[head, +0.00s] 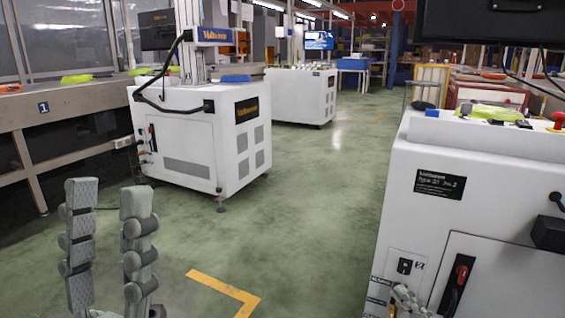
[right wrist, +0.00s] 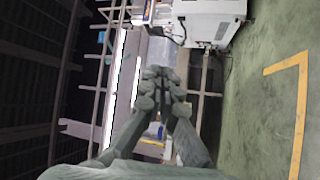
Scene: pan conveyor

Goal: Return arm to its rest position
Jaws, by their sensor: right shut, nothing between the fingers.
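My left gripper (head: 109,192) stands upright at the lower left of the head view. Its two grey fingers are apart, with nothing between them. Most of the right arm is out of view.
A white machine cabinet (head: 423,215) stands close at the right. Another white cabinet (head: 187,155) stands at the left beside a long grey bench (head: 60,105). Green floor (head: 315,190) lies open between them, with a yellow corner mark (head: 228,289).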

